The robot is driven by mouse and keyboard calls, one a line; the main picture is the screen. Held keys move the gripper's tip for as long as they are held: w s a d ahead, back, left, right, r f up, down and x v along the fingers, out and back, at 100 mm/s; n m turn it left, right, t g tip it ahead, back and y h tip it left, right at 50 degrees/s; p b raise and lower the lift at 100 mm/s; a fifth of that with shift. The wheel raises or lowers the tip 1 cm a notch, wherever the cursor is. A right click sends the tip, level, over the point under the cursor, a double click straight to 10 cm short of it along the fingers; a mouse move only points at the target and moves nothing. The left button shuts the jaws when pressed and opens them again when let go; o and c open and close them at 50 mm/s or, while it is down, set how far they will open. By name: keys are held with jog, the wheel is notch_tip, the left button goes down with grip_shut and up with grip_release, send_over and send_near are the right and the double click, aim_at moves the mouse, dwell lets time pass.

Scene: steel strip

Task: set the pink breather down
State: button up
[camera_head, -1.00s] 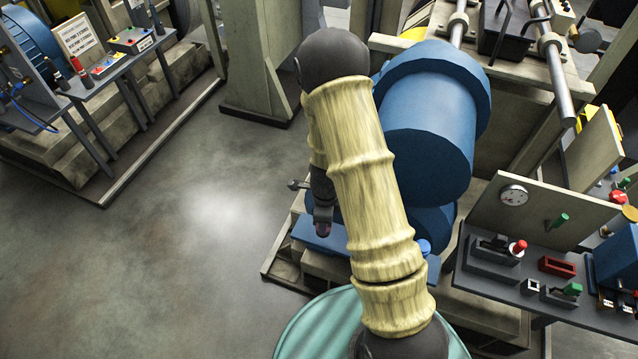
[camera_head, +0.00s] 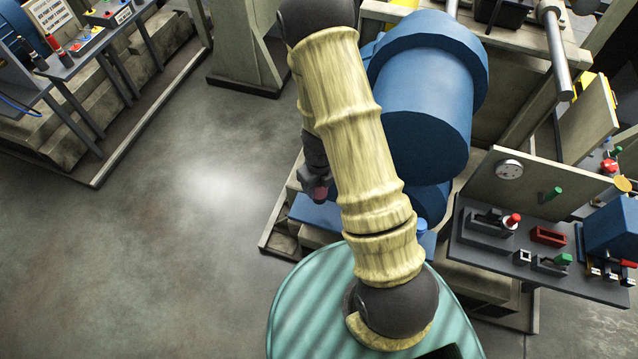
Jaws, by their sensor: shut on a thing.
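My gripper (camera_head: 317,184) hangs beside my pale yellow arm, left of the large blue cylinder. A small dark pink piece, the pink breather (camera_head: 320,194), shows at its tip, and the gripper is shut on it. Most of the breather is hidden by the dark fingers. The tip appears in front of a low blue plate (camera_head: 309,211) at the machine's base; I cannot tell whether the breather touches it.
The large blue cylinder (camera_head: 428,105) stands close right of my arm. A grey control shelf (camera_head: 490,240) with levers is at the right. Another console (camera_head: 92,45) is at the upper left. The grey floor (camera_head: 165,250) at left is clear.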

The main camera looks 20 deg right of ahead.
aim_at(320, 200)
jog(key=shift+w+f+b, duration=0.1)
jog(key=shift+f+b, duration=0.45)
jog(key=shift+f, duration=0.3)
jog(key=shift+d+f+b, duration=0.1)
jog(key=shift+f+b, duration=0.5)
jog(key=shift+f, duration=0.1)
jog(key=shift+a+f+b, duration=0.2)
jog(key=shift+f+b, duration=0.7)
jog(key=shift+f, duration=0.1)
jog(key=shift+s+d+f+b, duration=0.1)
jog(key=shift+s+f+b, duration=0.1)
jog(key=shift+f+b, duration=0.65)
jog(key=shift+f, duration=0.4)
jog(key=shift+f+b, duration=0.3)
jog(key=shift+b, duration=0.15)
jog(key=o, duration=1.1)
